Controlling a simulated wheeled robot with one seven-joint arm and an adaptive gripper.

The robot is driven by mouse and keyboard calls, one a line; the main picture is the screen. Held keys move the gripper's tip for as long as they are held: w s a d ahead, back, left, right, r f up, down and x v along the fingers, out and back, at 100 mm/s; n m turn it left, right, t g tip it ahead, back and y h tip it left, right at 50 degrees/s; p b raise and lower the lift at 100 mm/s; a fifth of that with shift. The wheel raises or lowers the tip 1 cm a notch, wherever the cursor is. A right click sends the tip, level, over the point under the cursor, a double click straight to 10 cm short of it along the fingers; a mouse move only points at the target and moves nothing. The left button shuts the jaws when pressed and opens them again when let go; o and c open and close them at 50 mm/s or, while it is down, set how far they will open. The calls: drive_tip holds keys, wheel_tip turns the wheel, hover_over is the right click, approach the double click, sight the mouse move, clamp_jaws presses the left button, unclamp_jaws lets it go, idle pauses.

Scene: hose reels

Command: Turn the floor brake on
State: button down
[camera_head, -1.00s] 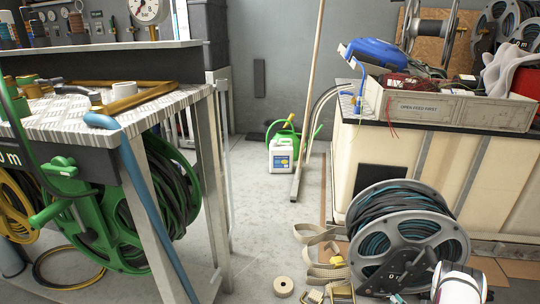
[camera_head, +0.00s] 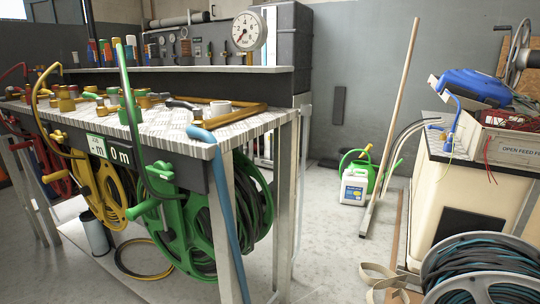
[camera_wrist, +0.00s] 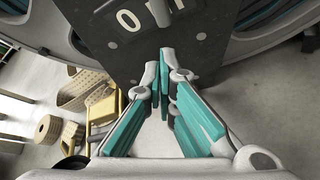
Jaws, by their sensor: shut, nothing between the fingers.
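The floor reel (camera_head: 490,243), a grey drum with black and teal hose, shows partly at the lower right of the head view. In the wrist view a dark brake plate (camera_wrist: 113,50) with white marks like "0" and "1" fills the upper middle. A light grey lever (camera_wrist: 160,12) stands between the marks, partly cut off by the top edge. My gripper (camera_wrist: 164,62), with teal finger pads, is shut and empty. Its fingertips appear just below the lever in the picture, in front of the plate. I cannot tell whether they touch it.
A bench (camera_head: 165,120) with green, yellow and red reels stands at left. A webbing strap (camera_head: 385,278) lies on the floor beside the floor reel.

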drive_tip(key=shift+w+a+f, duration=0.15)
drive_tip(key=shift+a+f, duration=0.05)
drive_tip(key=shift+f, duration=0.3)
idle(0.7)
drive_tip(key=shift+s+d+f, duration=0.15)
drive_tip(key=shift+s+d, duration=0.05)
drive_tip(key=shift+d, duration=0.05)
idle(1.0)
drive_tip(key=s+a+p, duration=0.2)
drive_tip(key=s+p, duration=0.1)
drive_tip(key=s, duration=0.2)
drive_tip(key=shift+s+a+r, duration=0.15)
drive_tip(key=shift+a+r, duration=0.15)
drive_tip(key=shift+a, duration=0.1)
idle(0.3)
drive_tip(key=shift+d, duration=0.1)
